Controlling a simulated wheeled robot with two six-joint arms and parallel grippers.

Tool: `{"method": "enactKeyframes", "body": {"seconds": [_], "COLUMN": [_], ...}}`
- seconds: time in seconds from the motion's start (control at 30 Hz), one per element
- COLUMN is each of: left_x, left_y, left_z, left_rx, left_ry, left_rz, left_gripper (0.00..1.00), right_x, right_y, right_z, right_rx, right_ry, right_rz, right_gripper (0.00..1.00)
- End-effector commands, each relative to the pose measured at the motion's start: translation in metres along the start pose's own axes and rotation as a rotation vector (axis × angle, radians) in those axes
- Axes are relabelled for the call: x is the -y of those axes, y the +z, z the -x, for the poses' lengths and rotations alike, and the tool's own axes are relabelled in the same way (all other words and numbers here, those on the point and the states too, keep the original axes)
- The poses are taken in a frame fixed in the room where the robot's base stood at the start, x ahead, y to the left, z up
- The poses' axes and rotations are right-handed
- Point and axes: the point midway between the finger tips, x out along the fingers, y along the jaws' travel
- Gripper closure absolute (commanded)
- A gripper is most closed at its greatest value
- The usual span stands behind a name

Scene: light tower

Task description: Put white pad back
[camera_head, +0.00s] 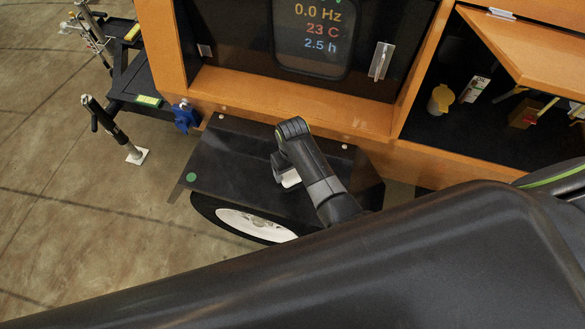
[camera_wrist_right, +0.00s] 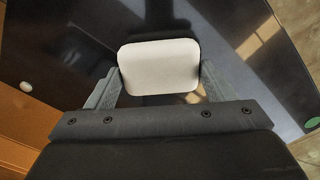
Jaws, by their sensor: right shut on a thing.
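A white pad (camera_wrist_right: 158,66) with rounded corners sits between the two fingers of my right gripper (camera_wrist_right: 160,85) in the right wrist view. The gripper is shut on it. In the head view the right gripper (camera_head: 283,168) points down over the dark fender (camera_head: 228,150), and a small part of the pad (camera_head: 291,179) shows below it. I cannot tell whether the pad touches the fender. Another white pad (camera_head: 138,157) lies on the floor at the left, under the foot of a dark jack leg (camera_head: 108,122). My left gripper is not in view.
A wheel (camera_head: 255,222) shows under the fender's front edge. Behind stands an orange cabinet (camera_head: 290,103) with a display (camera_head: 315,35). An open compartment at the right, under a raised orange door (camera_head: 530,50), holds a yellow container (camera_head: 440,99) and several small items. Floor at left is mostly clear.

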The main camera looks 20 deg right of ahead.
Motion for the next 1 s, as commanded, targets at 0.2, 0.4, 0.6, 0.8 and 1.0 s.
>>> {"method": "enactKeyframes", "body": {"seconds": [0.2, 0.4, 0.6, 0.8, 1.0], "left_x": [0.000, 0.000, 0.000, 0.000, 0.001], "left_y": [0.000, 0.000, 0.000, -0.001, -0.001], "left_z": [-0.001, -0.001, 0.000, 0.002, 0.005], "left_rx": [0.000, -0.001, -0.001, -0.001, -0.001], "left_ry": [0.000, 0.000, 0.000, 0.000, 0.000], "left_rz": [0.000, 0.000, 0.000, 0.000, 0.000], "left_gripper": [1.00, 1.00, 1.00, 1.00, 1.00], "right_x": [0.000, 0.000, 0.000, 0.000, 0.000], "right_y": [0.000, 0.000, 0.000, -0.001, -0.001], "right_z": [-0.002, -0.002, -0.002, 0.013, 0.050], "right_rx": [0.001, 0.000, 0.000, -0.003, -0.004], "right_ry": [0.000, 0.000, 0.000, 0.000, -0.001], "right_rz": [0.000, 0.001, 0.001, 0.000, 0.001], "right_gripper": [0.18, 0.02, 0.02, 0.02, 0.02]}}
